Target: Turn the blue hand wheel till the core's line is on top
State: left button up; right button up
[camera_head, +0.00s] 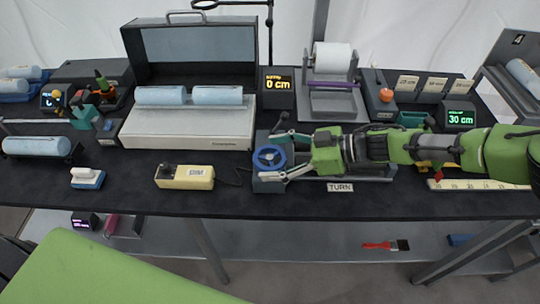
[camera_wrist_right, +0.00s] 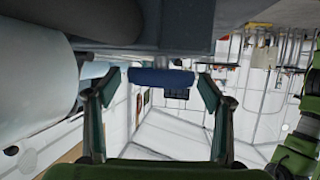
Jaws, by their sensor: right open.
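The blue hand wheel (camera_head: 269,157) is at the left end of a stand labelled TURN (camera_head: 340,187), near the table's front edge. My right gripper (camera_head: 277,154) comes in from the right, open, with one finger on the far side of the wheel and one on the near side. In the right wrist view the wheel (camera_wrist_right: 162,76) is a blue bar seen edge-on between the spread fingertips (camera_wrist_right: 156,82), with gaps on both sides. My right arm covers most of the stand in the head view; I cannot make out the core or its line. My left gripper is not in view.
A yellow DIM box (camera_head: 185,177) and a white-and-blue block (camera_head: 88,178) lie left of the wheel. Behind are a grey case (camera_head: 190,130) with two light-blue rolls and a white roll on a stand (camera_head: 332,57). The front strip between is clear.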

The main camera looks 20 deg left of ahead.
jog(key=v, duration=1.1)
